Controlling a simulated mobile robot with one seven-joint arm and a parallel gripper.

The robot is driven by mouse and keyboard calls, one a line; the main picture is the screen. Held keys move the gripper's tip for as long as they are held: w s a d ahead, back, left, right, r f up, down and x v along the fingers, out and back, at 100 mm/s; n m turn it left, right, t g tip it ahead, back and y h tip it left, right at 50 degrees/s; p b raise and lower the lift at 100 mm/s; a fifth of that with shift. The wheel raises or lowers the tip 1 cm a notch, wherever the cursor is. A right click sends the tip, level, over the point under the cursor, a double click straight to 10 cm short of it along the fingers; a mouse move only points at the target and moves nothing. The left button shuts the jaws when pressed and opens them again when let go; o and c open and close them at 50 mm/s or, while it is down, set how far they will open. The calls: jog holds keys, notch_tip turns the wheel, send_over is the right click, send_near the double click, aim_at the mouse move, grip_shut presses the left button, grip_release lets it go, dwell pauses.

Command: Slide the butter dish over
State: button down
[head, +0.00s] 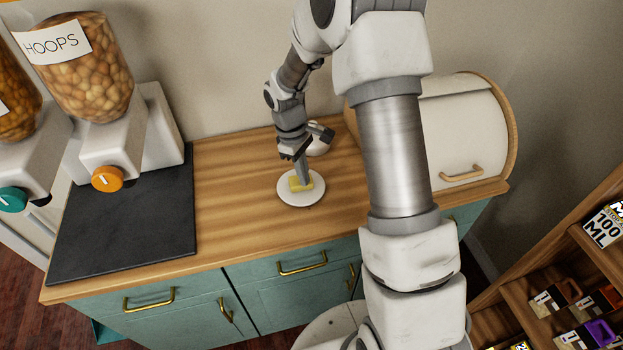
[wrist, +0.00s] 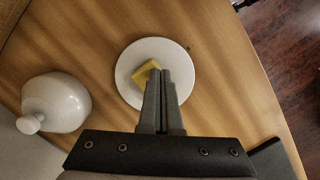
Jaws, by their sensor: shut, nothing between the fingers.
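The butter dish is a round white plate (head: 312,198) with a yellow block of butter (head: 295,185) on it, on the wooden counter. In the wrist view the plate (wrist: 181,50) and butter (wrist: 146,72) lie just past my fingertips. A white domed lid with a knob (wrist: 56,102) sits apart from the plate, to its left in the wrist view; in the head view the lid (head: 319,148) is partly hidden behind my gripper. My gripper (head: 304,182) is shut and empty, pointing down over the plate beside the butter. Whether the fingertips touch the dish I cannot tell.
A dark mat (head: 130,225) lies at the left, with dispensers behind it, one labelled HOOPS (head: 82,65). A cream bread bin (head: 460,135) stands at the right, partly behind my arm. The counter (head: 230,195) is bare between mat and plate.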

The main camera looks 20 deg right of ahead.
jog(key=w+a, duration=0.9)
jog(key=a, duration=0.1)
jog(key=w+a+p, duration=0.1)
jog(key=w+a, duration=0.4)
jog(key=a, duration=0.1)
jog(key=shift+w+f, duration=0.3)
jog(key=shift+f, duration=0.1)
jog(key=shift+w+r+p, duration=0.2)
jog(key=shift+r+p, duration=0.15)
jog(key=shift+r, duration=0.85)
notch_tip(320, 180, up, 16)
jog(key=w+a+p, duration=0.2)
jog(key=s+d+r+m+t, duration=0.1)
jog(key=s+d+r, duration=0.1)
jog(key=r, duration=0.4)
jog(key=s+d+r+t, duration=0.1)
jog(key=s+d+r, duration=0.15)
jog(key=r, duration=0.25)
jog(key=s+d+r+m+t, duration=0.25)
jog(key=s+d+r, duration=0.45)
jog(key=s, duration=0.4)
jog(key=s+d+f+m+t, duration=0.1)
jog(key=s+d+f+m, duration=0.1)
jog(key=s, duration=1)
jog(key=s+d+f+m+t+y, duration=0.1)
jog(key=s+d+f+m, duration=0.2)
jog(key=s, duration=0.8)
jog(key=shift+s+d+f, duration=0.35)
jog(key=shift+d+f, duration=0.15)
jog(key=shift+d, duration=0.45)
